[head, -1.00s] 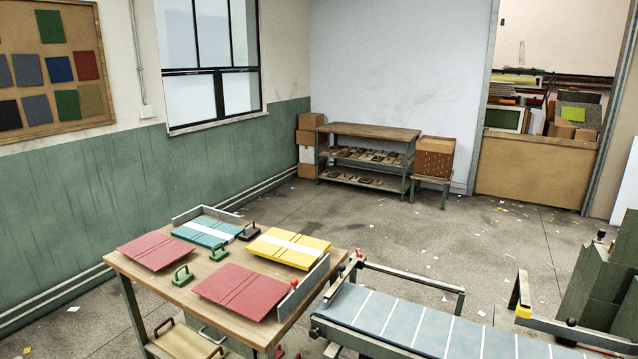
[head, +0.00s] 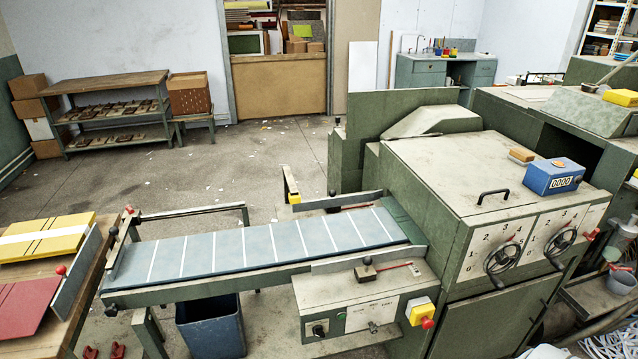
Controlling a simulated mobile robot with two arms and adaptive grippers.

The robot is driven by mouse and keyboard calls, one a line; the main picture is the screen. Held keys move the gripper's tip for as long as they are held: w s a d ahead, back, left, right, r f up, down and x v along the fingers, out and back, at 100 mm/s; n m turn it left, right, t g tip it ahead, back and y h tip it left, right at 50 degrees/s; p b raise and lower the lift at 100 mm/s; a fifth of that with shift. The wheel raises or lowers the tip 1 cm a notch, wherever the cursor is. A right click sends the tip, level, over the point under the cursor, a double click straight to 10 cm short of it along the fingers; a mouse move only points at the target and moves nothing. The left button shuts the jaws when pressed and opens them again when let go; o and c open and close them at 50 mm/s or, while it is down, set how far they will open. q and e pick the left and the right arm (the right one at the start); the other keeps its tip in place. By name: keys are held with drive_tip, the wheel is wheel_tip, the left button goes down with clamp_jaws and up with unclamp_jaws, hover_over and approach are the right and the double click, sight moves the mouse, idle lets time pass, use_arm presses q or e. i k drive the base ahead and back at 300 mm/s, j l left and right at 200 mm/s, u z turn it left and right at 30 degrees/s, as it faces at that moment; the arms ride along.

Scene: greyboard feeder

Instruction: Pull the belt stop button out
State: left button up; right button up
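A red button (head: 427,322) sits on a yellow box (head: 421,307) at the front right corner of the feeder's control panel (head: 342,299). It looks like the belt stop button. Whether it is pressed in or out is too small to tell. The grey-blue belt (head: 260,245) with white cross lines runs behind the panel into the green machine. Neither of my grippers shows in the head view.
A black knob (head: 318,329) and a small lever (head: 365,272) are on the panel. A blue bin (head: 211,328) stands under the belt. A wooden table (head: 90,290) with red and yellow boards is at the left. The floor behind the belt is mostly clear.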

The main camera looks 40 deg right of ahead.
sight(428, 323)
drive_tip(key=z, duration=1.3)
